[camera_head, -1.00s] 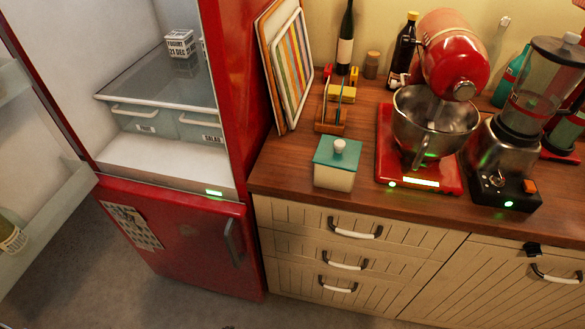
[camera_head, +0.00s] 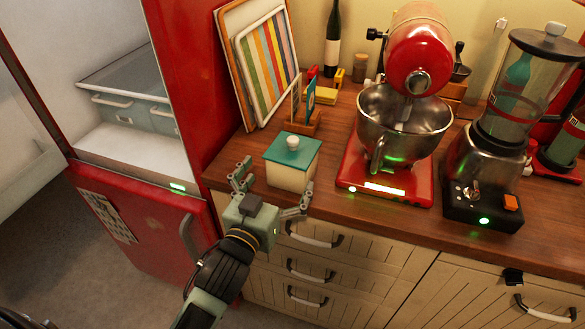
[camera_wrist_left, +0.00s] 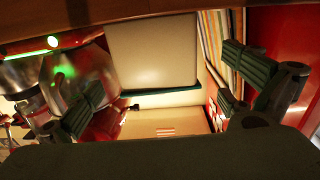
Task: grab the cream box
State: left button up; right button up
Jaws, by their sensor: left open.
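The cream box (camera_head: 290,176) stands upright on the wooden counter near its front edge. It has a teal lid (camera_head: 292,150) with a round white knob. My left gripper (camera_head: 268,180) is open, just in front of the box at the counter's edge, with its fingers spread towards the box's two sides. In the left wrist view the picture is upside down. The cream box (camera_wrist_left: 152,50) shows between the spread fingers, a little beyond their tips. No contact is visible. My right gripper is in neither view.
A red stand mixer (camera_head: 385,180) with a steel bowl stands right of the box, and a blender (camera_head: 490,170) farther right. Striped trays (camera_head: 268,65) lean at the back left beside the red fridge (camera_head: 198,100). A small wooden holder (camera_head: 300,125) stands behind the box.

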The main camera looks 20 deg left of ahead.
aim_at(293, 157)
pick_arm(q)
jog(key=w, duration=0.2)
jog(key=w+p, duration=0.1)
jog(key=w, duration=0.1)
jog(key=w+d, duration=0.1)
jog(key=w, duration=0.2)
jog(key=shift+p, duration=0.3)
jog(key=shift+w+f, duration=0.1)
jog(key=shift+w, duration=0.15)
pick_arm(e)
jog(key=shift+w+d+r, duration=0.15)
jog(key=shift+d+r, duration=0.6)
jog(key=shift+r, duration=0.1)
pick_arm(q)
jog(key=shift+c, duration=0.3)
jog(key=c, duration=1.3)
jog(key=shift+c, duration=0.8)
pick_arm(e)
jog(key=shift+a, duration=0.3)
